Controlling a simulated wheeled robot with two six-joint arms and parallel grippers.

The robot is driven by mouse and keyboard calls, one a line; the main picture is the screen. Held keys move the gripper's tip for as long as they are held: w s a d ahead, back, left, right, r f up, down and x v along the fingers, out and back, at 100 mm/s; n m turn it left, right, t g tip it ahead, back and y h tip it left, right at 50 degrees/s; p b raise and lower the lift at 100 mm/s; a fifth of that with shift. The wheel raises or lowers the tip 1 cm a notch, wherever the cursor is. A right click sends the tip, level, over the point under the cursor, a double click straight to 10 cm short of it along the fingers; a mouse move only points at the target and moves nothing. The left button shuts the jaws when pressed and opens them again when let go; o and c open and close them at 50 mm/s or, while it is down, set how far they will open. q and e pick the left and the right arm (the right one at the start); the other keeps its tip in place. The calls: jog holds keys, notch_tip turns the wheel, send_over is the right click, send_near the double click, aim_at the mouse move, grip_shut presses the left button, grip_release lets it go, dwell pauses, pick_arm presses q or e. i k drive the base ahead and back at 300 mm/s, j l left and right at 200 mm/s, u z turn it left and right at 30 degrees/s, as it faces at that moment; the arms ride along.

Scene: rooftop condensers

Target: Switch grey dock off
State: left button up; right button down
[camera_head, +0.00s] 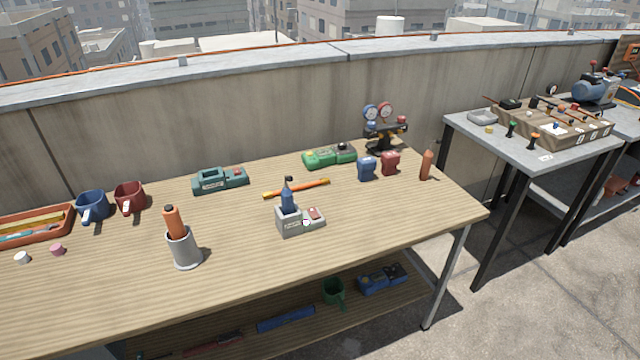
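The grey dock (291,227) stands on the wooden table, right of the middle. A dark blue tool (288,197) stands upright in its left part. A small red switch (315,212) shows on its low right part, with a pale spot beside it. I cannot tell the switch's position at this size. Neither of my grippers is in view.
The wooden table (110,280) also holds a teal dock (220,181), a green dock (330,157), an orange-yellow tool (296,188), a grey cup (186,250) with an orange bottle, two mugs and a gauge set (384,130). The table's front middle is clear.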

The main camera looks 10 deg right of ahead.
aim_at(312, 211)
jog(key=i+j+z, duration=0.2)
jog(key=i, duration=0.3)
jog(key=i+j+z, duration=0.2)
jog(key=i+j, duration=0.25)
